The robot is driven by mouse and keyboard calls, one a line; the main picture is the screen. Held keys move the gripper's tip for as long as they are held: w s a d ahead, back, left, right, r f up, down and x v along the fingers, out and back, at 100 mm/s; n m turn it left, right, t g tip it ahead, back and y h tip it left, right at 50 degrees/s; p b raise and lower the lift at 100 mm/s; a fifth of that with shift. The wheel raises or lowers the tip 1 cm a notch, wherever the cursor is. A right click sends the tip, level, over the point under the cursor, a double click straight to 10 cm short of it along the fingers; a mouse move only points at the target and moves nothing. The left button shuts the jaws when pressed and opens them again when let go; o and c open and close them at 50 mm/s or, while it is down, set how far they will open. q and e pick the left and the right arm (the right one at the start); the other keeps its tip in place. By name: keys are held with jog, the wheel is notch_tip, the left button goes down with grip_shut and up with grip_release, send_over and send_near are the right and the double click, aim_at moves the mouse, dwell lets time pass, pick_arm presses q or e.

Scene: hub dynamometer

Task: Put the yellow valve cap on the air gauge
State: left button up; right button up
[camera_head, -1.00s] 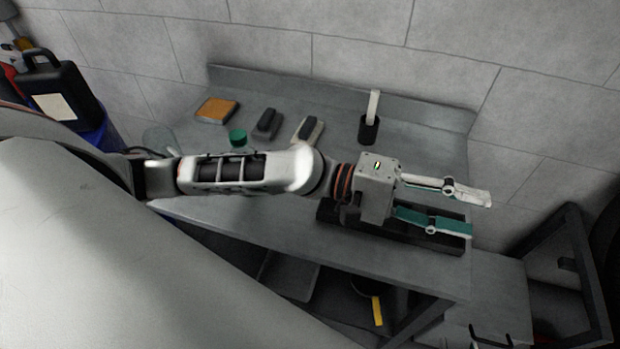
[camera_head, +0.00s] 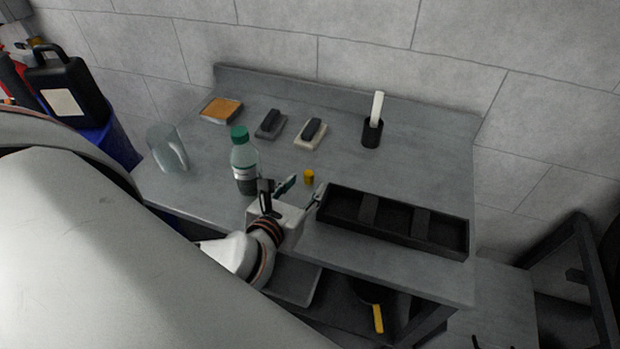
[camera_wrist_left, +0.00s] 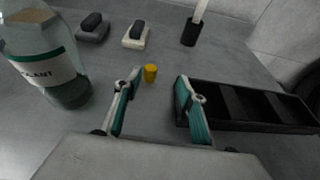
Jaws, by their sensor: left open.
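The small yellow valve cap (camera_head: 308,177) stands on the grey workbench, just beyond my left gripper (camera_head: 301,189). In the left wrist view the yellow cap (camera_wrist_left: 150,73) shows ahead, between the two spread fingertips and nearer the left one. My left gripper (camera_wrist_left: 158,84) is open and empty, its teal-padded fingers pointing toward the cap without visibly holding it. I cannot clearly pick out the air gauge. Two dark pieces on small blocks, one grey (camera_head: 270,123) and one cream (camera_head: 310,133), lie farther back. My right gripper is not in view.
A green-capped bottle (camera_head: 244,165) stands close left of my gripper. A black divided tray (camera_head: 440,250) lies to the right. A black cup with a white stick (camera_head: 372,132), an orange-topped block (camera_head: 221,110) and a clear jug (camera_head: 166,148) stand farther off.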

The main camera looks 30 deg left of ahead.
aim_at(307, 178)
pick_arm(q)
jog(key=shift+s+a+f+n+g, duration=0.3)
jog(key=shift+s+a+f, duration=0.1)
jog(key=shift+a+f, duration=0.15)
jog(key=x, duration=0.7)
jog(key=shift+w+a+f, duration=0.2)
jog(key=shift+a, duration=0.15)
jog(key=c, duration=1.1)
jog(key=shift+r, duration=0.15)
